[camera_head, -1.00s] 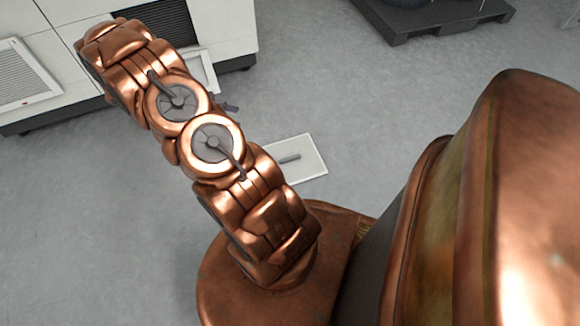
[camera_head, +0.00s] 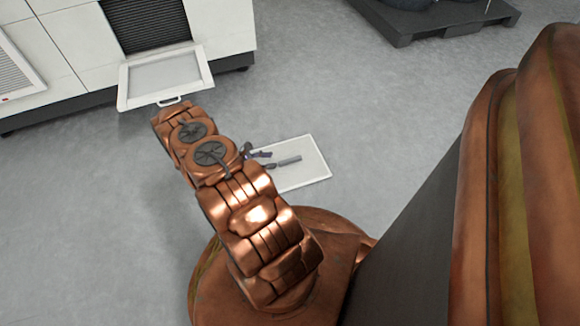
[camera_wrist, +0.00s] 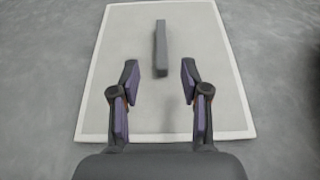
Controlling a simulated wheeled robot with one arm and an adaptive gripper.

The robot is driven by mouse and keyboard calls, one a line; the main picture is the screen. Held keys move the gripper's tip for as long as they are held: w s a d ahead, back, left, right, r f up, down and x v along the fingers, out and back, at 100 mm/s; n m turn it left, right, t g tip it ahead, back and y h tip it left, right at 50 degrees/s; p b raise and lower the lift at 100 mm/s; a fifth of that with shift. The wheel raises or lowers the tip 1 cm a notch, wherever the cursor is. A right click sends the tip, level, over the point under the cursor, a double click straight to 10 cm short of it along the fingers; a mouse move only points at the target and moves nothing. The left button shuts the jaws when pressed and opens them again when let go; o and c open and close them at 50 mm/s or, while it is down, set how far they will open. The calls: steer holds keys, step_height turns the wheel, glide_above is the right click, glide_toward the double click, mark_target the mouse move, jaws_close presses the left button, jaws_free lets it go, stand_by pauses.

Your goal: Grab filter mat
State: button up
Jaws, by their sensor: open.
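The filter mat (camera_head: 312,152) is a pale flat rectangle with a white border, lying on the floor to the right of my arm in the head view. A dark grey bar-like handle (camera_head: 287,161) stands out at its middle. In the wrist view the mat (camera_wrist: 120,30) fills the centre, with the handle (camera_wrist: 161,48) pointing away from me. My gripper (camera_wrist: 159,75) is open and empty above the mat. Its two fingers lie to the left and right of the handle's near end, apart from it. In the head view my gripper (camera_head: 262,158) shows partly behind my arm.
A white cabinet (camera_head: 60,50) stands at the back left. A dark louvred opening (camera_head: 145,25) shows in it, with a white framed flap (camera_head: 165,72) folded out below. A dark pallet (camera_head: 430,22) is at the back right. The grey floor around the mat is clear.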

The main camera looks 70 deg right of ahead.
mark_target(289, 160)
steer(key=shift+f+b+x, duration=0.25)
steer(key=shift+b+x, duration=0.65)
steer(key=shift+x, duration=0.9)
steer(key=shift+b+x, duration=1.3)
steer(key=shift+x, duration=0.7)
steer(key=shift+r, duration=0.1)
jaws_close()
